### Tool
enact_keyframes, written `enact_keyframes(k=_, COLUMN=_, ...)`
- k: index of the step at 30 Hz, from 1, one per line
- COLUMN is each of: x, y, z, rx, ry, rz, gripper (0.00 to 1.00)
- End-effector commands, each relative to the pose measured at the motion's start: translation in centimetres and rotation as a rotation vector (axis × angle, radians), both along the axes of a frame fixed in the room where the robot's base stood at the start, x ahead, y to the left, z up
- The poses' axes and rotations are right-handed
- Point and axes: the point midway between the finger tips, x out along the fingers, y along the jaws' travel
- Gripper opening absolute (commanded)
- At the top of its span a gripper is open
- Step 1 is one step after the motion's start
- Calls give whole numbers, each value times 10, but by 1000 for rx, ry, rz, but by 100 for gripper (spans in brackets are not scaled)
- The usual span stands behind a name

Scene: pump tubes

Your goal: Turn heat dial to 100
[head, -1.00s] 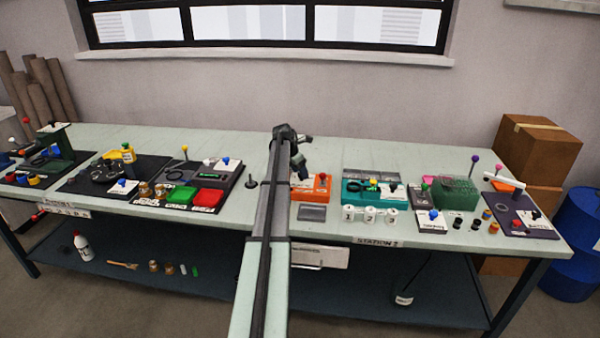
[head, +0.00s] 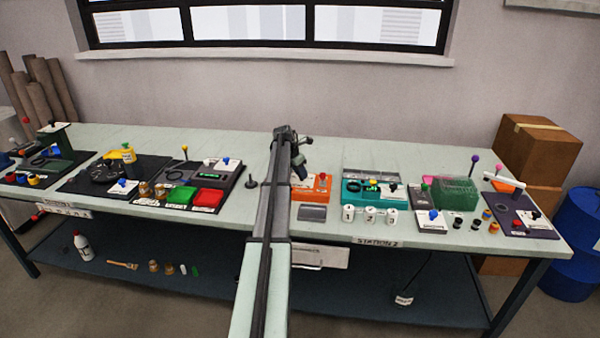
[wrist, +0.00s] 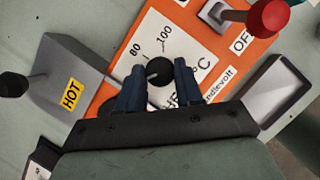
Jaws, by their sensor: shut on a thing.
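The heat dial (wrist: 159,70) is a round black knob on a white scale plate (wrist: 190,45) of an orange panel (wrist: 268,44). The figures 80 and 100 show beyond the knob, and a "°C" mark lies to its right. A small pale mark shows at the knob's left side; I cannot tell the exact setting. My gripper (wrist: 159,82) is shut on the knob, with one blue finger on each side. In the head view the orange unit (head: 323,186) is right of my arm, which partly hides it, and my gripper (head: 298,171) is over its left part.
A red-topped lever (wrist: 268,17) stands beside an OFF label at the upper right. A grey block with a HOT label (wrist: 72,95) lies left of the panel. A grey tray (wrist: 277,90) is at right. A teal unit (head: 355,189) stands further right on the bench.

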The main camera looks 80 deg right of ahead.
Motion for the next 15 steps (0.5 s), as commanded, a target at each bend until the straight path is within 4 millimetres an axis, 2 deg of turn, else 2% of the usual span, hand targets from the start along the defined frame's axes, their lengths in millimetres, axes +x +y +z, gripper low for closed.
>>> enact_keyframes(k=8, x=0, y=-1, z=0, rx=1, ry=0, rz=-25, gripper=5)
enact_keyframes(k=15, x=1, y=-2, z=0, rx=1, ry=1, rz=-145, gripper=5)
